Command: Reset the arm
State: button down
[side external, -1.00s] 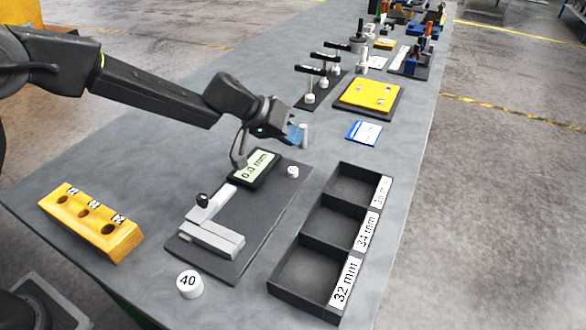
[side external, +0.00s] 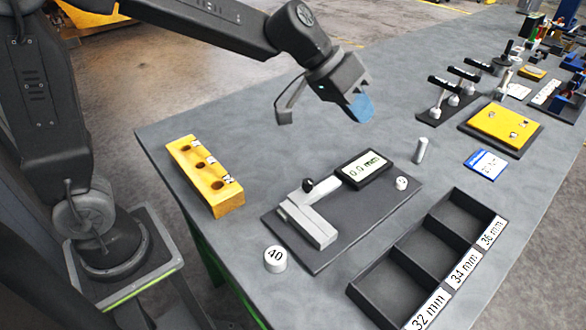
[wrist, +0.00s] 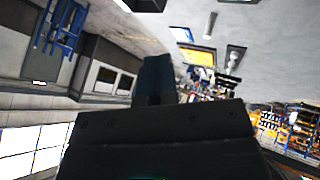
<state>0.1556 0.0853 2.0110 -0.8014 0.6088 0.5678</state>
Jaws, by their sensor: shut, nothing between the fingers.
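My gripper (side external: 358,104) is raised above the table, over the area behind the measuring fixture, with its blue fingers together and nothing held. In the wrist view the closed fingers (wrist: 156,78) show dark against the far room. The measuring fixture (side external: 312,222) lies below on a dark plate, and its display (side external: 364,168) reads 0.0 mm. A grey cylinder (side external: 421,151) stands upright on the table behind the plate. A white piece marked 40 (side external: 275,259) stands in front of the plate, and a small white piece (side external: 401,183) sits at its right.
A yellow block with holes (side external: 205,176) lies left of the fixture. A black three-compartment tray (side external: 395,245) labelled 32, 34 and 36 mm is at the front right and looks empty. A yellow plate (side external: 497,127), a blue card (side external: 486,164) and black-handled clamps (side external: 450,92) stand farther right.

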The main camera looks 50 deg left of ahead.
jog(key=s+a+y, duration=0.2)
jog(key=s+a, duration=0.2)
jog(key=s, duration=0.3)
jog(key=s+a+n+y, duration=0.1)
jog(key=s+a, duration=0.3)
jog(key=s, duration=0.4)
jog(key=s+a+y, duration=0.3)
jog(key=s+a, duration=0.1)
jog(key=s, duration=0.3)
jog(key=shift+s+a+f+n, duration=0.25)
jog(key=shift+s+f+n, duration=0.1)
jog(key=shift+f+n, duration=0.1)
jog(key=c, duration=1.8)
grip_release()
